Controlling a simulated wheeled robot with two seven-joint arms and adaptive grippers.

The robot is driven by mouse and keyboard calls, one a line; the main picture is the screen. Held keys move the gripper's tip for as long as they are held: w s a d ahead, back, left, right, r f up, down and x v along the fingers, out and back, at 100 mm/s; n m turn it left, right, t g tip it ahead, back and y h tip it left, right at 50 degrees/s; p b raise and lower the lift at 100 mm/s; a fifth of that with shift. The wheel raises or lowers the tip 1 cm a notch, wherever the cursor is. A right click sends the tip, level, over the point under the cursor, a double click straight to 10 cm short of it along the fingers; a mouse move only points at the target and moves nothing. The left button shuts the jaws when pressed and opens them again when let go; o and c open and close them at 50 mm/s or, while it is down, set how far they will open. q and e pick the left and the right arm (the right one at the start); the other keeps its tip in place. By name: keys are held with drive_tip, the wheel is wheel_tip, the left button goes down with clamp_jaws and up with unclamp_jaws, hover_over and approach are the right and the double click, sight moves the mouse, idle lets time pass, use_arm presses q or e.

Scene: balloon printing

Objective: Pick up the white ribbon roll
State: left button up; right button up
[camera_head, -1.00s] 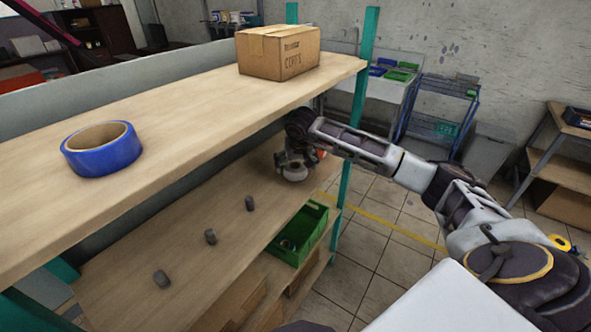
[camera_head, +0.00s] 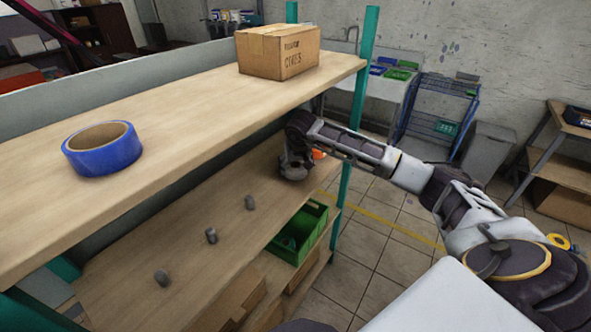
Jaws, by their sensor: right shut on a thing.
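My right gripper (camera_head: 293,172) is at the far right end of the middle shelf, under the upper board. It is small and partly in shadow. I cannot tell whether the roll touches the shelf. My left gripper is not in view.
The upper shelf (camera_head: 190,110) holds a blue tape roll (camera_head: 103,150) and a cardboard box (camera_head: 278,52). The middle shelf (camera_head: 130,262) has several small grey cylinders (camera_head: 211,236). A green bin (camera_head: 311,236) sits below. A teal post (camera_head: 358,100) stands beside my right arm.

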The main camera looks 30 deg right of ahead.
sight(295, 164)
drive_tip(key=shift+c, duration=0.7)
drive_tip(key=shift+r, duration=0.1)
drive_tip(key=shift+r+b, duration=0.5)
drive_tip(key=shift+r, duration=1.1)
drive_tip(key=shift+s+a, duration=0.35)
drive_tip(key=shift+s, duration=0.5)
drive_tip(key=s+a, duration=0.1)
drive_tip(key=s, duration=0.1)
drive_tip(key=s+a+b, duration=0.1)
drive_tip(key=s, duration=0.2)
drive_tip(key=s+b, duration=0.1)
drive_tip(key=s, duration=0.1)
drive_tip(key=shift+s+a, duration=0.15)
drive_tip(key=shift+a, duration=0.25)
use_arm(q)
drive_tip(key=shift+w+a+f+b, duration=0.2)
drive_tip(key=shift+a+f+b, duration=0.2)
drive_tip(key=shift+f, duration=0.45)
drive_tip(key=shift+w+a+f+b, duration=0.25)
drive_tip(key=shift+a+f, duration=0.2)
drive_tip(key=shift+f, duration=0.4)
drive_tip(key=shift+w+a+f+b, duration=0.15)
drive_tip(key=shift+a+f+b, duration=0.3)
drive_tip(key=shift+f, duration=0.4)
use_arm(e)
drive_tip(key=s+a, duration=0.3)
drive_tip(key=s, duration=0.4)
drive_tip(key=shift+s, duration=0.4)
drive_tip(key=shift+a, duration=0.1)
